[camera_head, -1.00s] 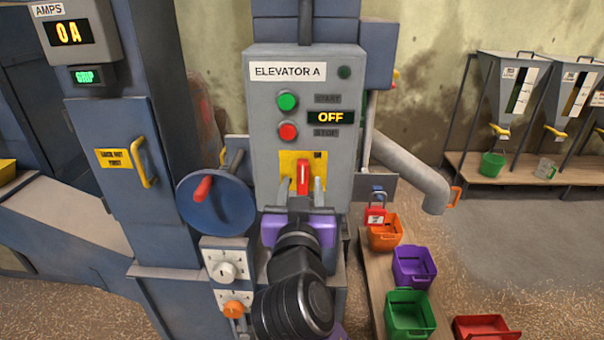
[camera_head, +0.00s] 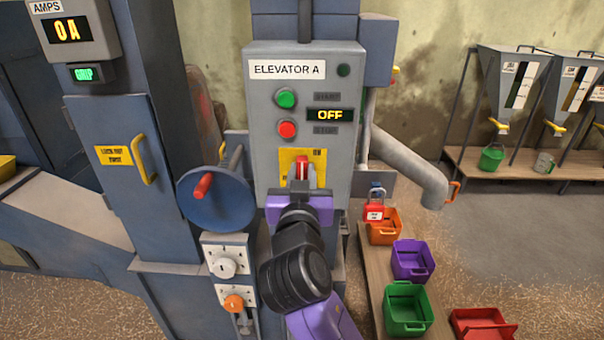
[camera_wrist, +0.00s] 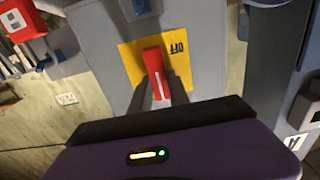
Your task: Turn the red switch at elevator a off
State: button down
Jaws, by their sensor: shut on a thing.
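The red switch (camera_head: 303,167) sits on a yellow plate (camera_head: 288,158) low on the grey box labelled Elevator A (camera_head: 262,110). My gripper (camera_head: 302,184) is in front of it, its two fingers shut on the red handle. In the wrist view the red switch (camera_wrist: 153,62) stands between my fingertips (camera_wrist: 161,88), against the yellow plate marked OFF. The display (camera_head: 331,115) on the box reads OFF in yellow. My gripper's purple body covers the lower part of the switch area.
A blue handwheel (camera_head: 228,208) with a red knob stands close to the left. A red padlock (camera_head: 374,211) hangs at right, above orange, purple and green bins on a wooden bench (camera_head: 371,272). A grey pipe (camera_head: 405,163) slopes down at right.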

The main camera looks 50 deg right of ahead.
jog(key=shift+n, duration=0.4)
jog(key=n+p, duration=0.2)
jog(key=n, duration=0.1)
jog(key=shift+w+a+r, duration=0.1)
jog(key=shift+w+a, duration=0.05)
jog(key=n+p, duration=0.2)
jog(key=n, duration=0.2)
jog(key=shift+w+a+n, duration=0.1)
jog(key=shift+w+n, duration=0.05)
jog(key=shift+n, duration=0.15)
jog(key=shift+w+a+f+n+p, duration=0.1)
jog(key=shift+f+n+p, duration=0.1)
jog(key=shift+n+p, duration=1.15)
jog(key=shift+f+n+p, duration=0.25)
jog(key=shift+n+p, duration=0.65)
jog(key=shift+n, duration=0.9)
jog(key=shift+w+a+f+n+p, duration=0.1)
jog(key=shift+f+n+p, duration=0.1)
jog(key=shift+n+p, duration=1.15)
jog(key=shift+f+n, duration=0.1)
jog(key=shift+n, duration=0.3)
jog(key=c, duration=1.2)
grip_release()
jog(key=shift+c, duration=0.2)
jog(key=shift+s, duration=0.1)
